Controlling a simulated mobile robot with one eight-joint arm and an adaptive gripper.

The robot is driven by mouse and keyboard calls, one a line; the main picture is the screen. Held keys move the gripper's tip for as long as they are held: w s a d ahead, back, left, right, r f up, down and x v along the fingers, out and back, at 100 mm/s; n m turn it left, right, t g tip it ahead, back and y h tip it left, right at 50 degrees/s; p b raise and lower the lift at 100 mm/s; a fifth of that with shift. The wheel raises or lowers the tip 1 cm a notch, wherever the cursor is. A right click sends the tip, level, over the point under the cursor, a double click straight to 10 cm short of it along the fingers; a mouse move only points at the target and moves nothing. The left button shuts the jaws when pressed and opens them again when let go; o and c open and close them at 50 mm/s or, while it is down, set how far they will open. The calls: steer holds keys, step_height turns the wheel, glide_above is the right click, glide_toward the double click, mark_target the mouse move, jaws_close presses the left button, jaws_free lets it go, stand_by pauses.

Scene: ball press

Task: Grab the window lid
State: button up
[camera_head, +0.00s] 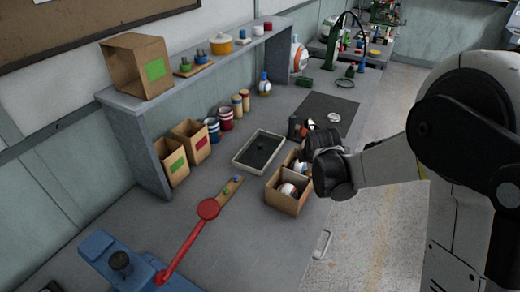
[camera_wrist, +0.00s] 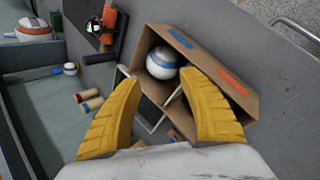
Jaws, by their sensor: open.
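I cannot clearly pick out a window lid in either view. An open cardboard box (camera_head: 287,204) holds a white ball with blue and orange bands (camera_head: 288,190) in its near compartment. The box also shows in the wrist view (camera_wrist: 240,95), where a banded ball (camera_wrist: 163,62) lies between and beyond my fingertips. A thin pale edge shows beside my right finger, partly hidden by it; I cannot tell what it belongs to. My gripper (camera_wrist: 166,80) is open, its two yellow fingers apart with nothing between them. In the head view my dark wrist hangs at the box's right side and hides the fingers.
A pale-rimmed tray (camera_head: 239,157) lies left of the box. A red lever (camera_head: 185,242) and blue press (camera_head: 118,262) stand at the front left. A shelf with bottles and cardboard bins (camera_head: 194,140) runs along the wall.

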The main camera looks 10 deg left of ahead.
steer(key=w+a+n+t+h, duration=0.1)
steer(key=w+a+n, duration=0.2)
steer(key=a, duration=0.1)
steer(key=n+t+b, duration=0.4)
steer(key=n+t, duration=0.1)
steer(key=n, duration=0.4)
glide_toward(259, 147)
steer(key=r, duration=0.1)
steer(key=d+r, duration=0.1)
steer(key=r, duration=0.1)
steer(key=shift+s, duration=0.15)
steer(key=f+b, duration=0.1)
steer(key=a+f+n+b, duration=0.1)
steer(key=shift+a+f+b, duration=0.1)
steer(key=shift+f+b, duration=0.05)
steer(key=shift+b, duration=0.15)
steer(key=shift+w+f, duration=0.3)
steer(key=b+x, duration=0.5)
steer(key=x, duration=0.4)
steer(key=shift+w+f, duration=0.2)
steer(key=shift+f, duration=0.1)
steer(key=shift+w+d, duration=0.2)
steer(key=shift+w, duration=0.1)
steer(key=shift+r, duration=0.1)
steer(key=shift+c, duration=0.6)
